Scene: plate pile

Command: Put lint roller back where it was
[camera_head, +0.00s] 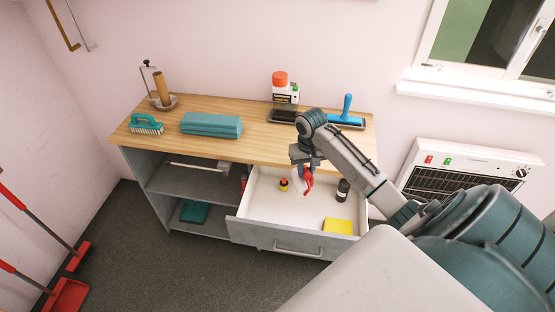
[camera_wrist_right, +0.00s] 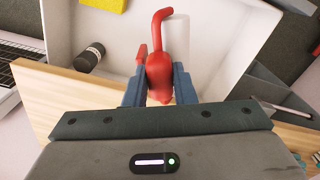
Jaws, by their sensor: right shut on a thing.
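My right gripper (camera_head: 307,166) is above the open drawer (camera_head: 257,223) and is shut on the lint roller (camera_head: 308,182). In the right wrist view, the lint roller (camera_wrist_right: 159,66) has a red curved handle between the fingers of the gripper (camera_wrist_right: 159,88). Its pale roll (camera_wrist_right: 176,36) shows beyond the handle, over the white drawer interior (camera_wrist_right: 216,50). I cannot tell whether the roll touches the drawer floor. My left gripper is in neither view.
The drawer holds a small orange-and-black bottle (camera_head: 284,185), a dark bottle (camera_head: 343,190) and a yellow sponge (camera_head: 338,226). On the wooden top are a brush (camera_head: 147,124), folded teal cloths (camera_head: 211,125), a white bottle (camera_head: 291,94) and a blue squeegee (camera_head: 346,113). A heater (camera_head: 465,175) stands right.

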